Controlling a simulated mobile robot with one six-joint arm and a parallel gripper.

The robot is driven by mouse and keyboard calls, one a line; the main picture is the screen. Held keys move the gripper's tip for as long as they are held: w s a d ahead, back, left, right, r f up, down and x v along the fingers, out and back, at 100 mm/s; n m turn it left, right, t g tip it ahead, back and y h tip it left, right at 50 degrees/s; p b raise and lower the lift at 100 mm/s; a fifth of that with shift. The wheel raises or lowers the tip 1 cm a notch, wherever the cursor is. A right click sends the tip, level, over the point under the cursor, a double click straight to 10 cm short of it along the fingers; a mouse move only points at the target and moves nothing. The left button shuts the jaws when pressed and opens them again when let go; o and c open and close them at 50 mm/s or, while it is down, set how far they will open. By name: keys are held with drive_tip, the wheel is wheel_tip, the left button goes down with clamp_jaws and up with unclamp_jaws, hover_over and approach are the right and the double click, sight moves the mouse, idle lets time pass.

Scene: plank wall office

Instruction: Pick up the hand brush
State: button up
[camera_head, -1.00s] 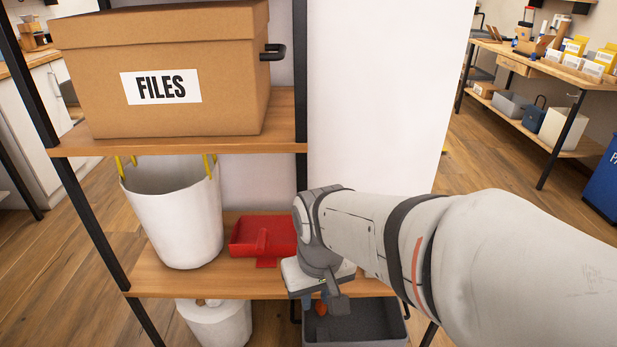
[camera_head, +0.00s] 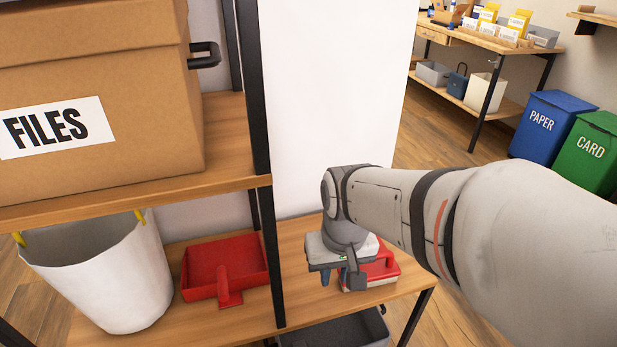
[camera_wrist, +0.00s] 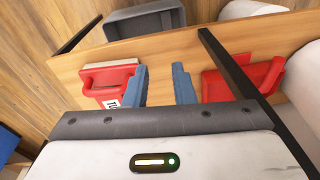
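A red object with a loop handle and a pale strip, which looks like the hand brush (camera_head: 383,268), lies on the lower shelf, right of the black post. My arm partly hides it in the head view. In the wrist view this brush (camera_wrist: 118,78) is left of my gripper (camera_wrist: 162,84), beside the left finger, and a white label shows on it. My gripper is open, with two blue fingers apart and only bare shelf visible between them. In the head view, my gripper (camera_head: 338,280) points down over the shelf, close to the brush.
A red dustpan (camera_head: 224,268) lies left of the black post (camera_head: 268,235). A white basket (camera_head: 110,275) stands farther left. A FILES box (camera_head: 90,110) sits on the upper shelf. A grey bin (camera_head: 335,332) is below. The post stands close to my right finger in the wrist view.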

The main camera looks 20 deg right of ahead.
drive_tip(key=w+d+f+m+y+p, duration=0.25)
drive_tip(key=w+d+f+m, duration=0.25)
drive_tip(key=w+d+m, duration=0.45)
drive_tip(key=m+t+y, duration=0.1)
drive_tip(key=m+y, duration=0.1)
drive_tip(key=m, duration=0.6)
hover_over(370, 267)
drive_tip(key=s, duration=0.1)
drive_tip(key=f, duration=0.6)
drive_tip(key=shift+s+d+f+b, duration=0.15)
drive_tip(key=shift+s+d+b, duration=0.05)
drive_tip(key=shift+d+b, duration=0.2)
drive_tip(key=b+x, duration=0.2)
drive_tip(key=x, duration=0.3)
drive_tip(key=shift+w, duration=0.15)
drive_tip(key=shift+c, duration=0.2)
clamp_jaws()
